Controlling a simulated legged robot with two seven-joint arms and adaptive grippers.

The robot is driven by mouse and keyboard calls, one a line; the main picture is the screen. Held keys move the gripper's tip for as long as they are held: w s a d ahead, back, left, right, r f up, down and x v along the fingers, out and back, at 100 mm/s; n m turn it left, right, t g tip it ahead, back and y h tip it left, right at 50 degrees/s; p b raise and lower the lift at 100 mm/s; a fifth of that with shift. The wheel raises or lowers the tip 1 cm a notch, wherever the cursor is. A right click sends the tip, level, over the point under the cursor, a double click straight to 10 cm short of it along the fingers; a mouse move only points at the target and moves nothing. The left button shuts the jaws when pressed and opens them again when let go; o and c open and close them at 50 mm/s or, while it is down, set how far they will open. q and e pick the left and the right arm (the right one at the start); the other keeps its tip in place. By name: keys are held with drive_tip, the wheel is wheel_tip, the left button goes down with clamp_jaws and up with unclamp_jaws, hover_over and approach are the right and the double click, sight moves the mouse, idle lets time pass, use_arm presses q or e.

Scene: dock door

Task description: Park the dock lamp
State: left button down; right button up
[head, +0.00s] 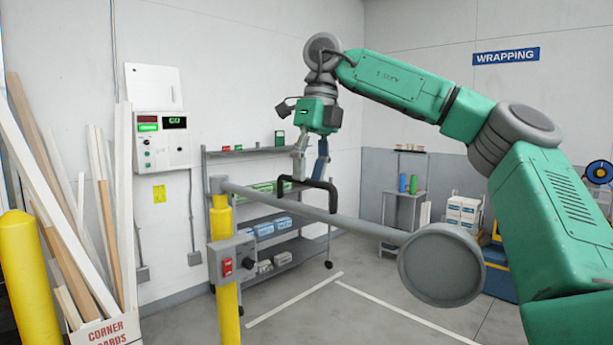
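The dock lamp is a long grey arm (350,222) that reaches right from a yellow post (222,225) to a round grey lamp head (441,265). A black U-shaped handle (332,190) stands up from the lamp arm. My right gripper (310,176) points down at the top of this handle. Its two fingers are apart, one pale grey and one blue-grey, with a gap between them. The fingertips overlap the handle's top bar in the picture; I cannot tell if they touch it. My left gripper is not in view.
A grey switch box (232,262) with a red switch and black knob is on the post. A wall panel (161,140) shows a green display. A shelf rack (262,218) stands behind the lamp arm. Boards lean at left near a yellow bollard (24,280). White lines mark open floor.

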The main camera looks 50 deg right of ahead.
drive_tip(key=shift+s+f, duration=0.1)
drive_tip(key=shift+f, duration=0.2)
drive_tip(key=shift+r, duration=0.15)
wheel_tip(320, 180, up, 11)
drive_tip(key=d, duration=0.2)
drive_tip(key=shift+d+r, duration=0.15)
drive_tip(key=shift+r, duration=0.05)
idle(0.3)
drive_tip(key=shift+d+f, duration=0.1)
drive_tip(key=shift+d, duration=0.25)
drive_tip(key=shift+a, duration=0.15)
